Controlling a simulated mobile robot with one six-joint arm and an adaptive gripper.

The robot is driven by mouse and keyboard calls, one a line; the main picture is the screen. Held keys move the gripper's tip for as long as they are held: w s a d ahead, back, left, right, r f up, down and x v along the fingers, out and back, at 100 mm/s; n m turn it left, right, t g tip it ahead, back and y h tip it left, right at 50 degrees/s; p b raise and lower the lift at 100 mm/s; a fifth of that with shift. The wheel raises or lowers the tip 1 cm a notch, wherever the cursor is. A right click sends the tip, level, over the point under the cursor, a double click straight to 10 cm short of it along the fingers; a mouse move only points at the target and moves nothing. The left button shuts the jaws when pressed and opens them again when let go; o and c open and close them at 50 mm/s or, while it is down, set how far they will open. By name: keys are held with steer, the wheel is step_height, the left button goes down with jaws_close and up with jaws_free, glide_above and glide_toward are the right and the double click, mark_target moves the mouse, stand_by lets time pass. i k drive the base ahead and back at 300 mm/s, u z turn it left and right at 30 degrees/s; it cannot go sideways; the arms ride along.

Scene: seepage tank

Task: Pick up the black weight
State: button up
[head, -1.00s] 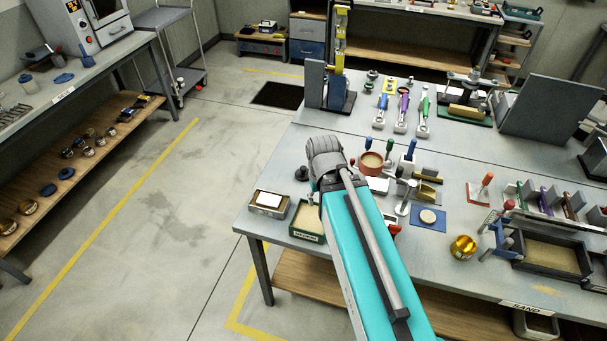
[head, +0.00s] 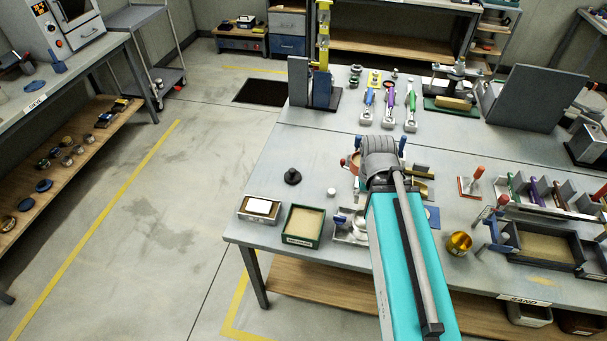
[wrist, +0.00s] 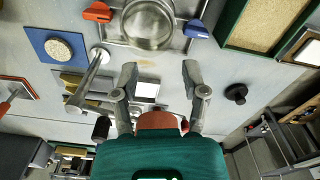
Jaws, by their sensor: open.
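The black weight (head: 292,177) is a small dark knobbed piece standing upright on the grey bench near its left edge, in the head view. It also shows in the wrist view (wrist: 236,93), to the right of my gripper (wrist: 160,72). My gripper's two fingers are spread apart with nothing held between them, over the bench. The weight lies outside the right finger and is not touched. In the head view my arm hides the fingers.
A green sand tray (head: 304,226) and a box with a white top (head: 262,208) stand by the bench's front left corner. A small white cylinder (head: 331,192) stands right of the weight. A metal pan (wrist: 149,24) with coloured clamps is close. Bench around the weight is clear.

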mark_target(292, 177)
steer(key=z, duration=0.2)
steer(key=k, duration=1.15)
steer(key=u, duration=0.9)
steer(key=i, duration=1)
